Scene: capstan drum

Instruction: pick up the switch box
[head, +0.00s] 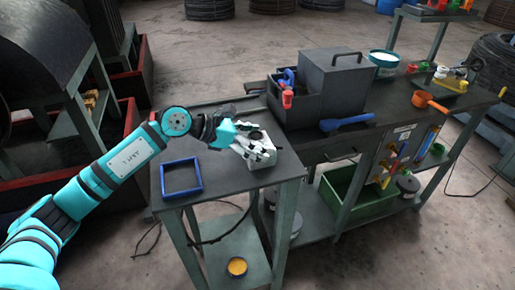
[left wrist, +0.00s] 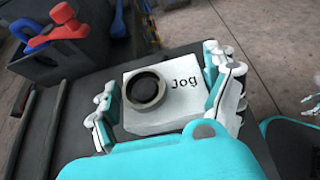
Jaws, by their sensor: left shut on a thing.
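The switch box is a small white box (head: 263,158) with a black round button, at the right part of the small dark table (head: 215,191). In the left wrist view the box (left wrist: 182,122) shows the word "Jog" beside its dark button in a grey ring. My left gripper (head: 254,147) is shut on it, with fingers on two opposite sides (left wrist: 165,108). Whether the box touches the table is hard to tell. At the right edge of the left wrist view, small whitish finger parts (left wrist: 312,92) look like my right gripper; its state is unclear.
A blue square frame (head: 181,177) lies on the small table, left of the box. Behind stands a grey bin (head: 297,107) with blue and red tools. A blue scoop (head: 347,122) and an orange one (head: 430,102) lie on the bench. A green crate (head: 358,200) sits below.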

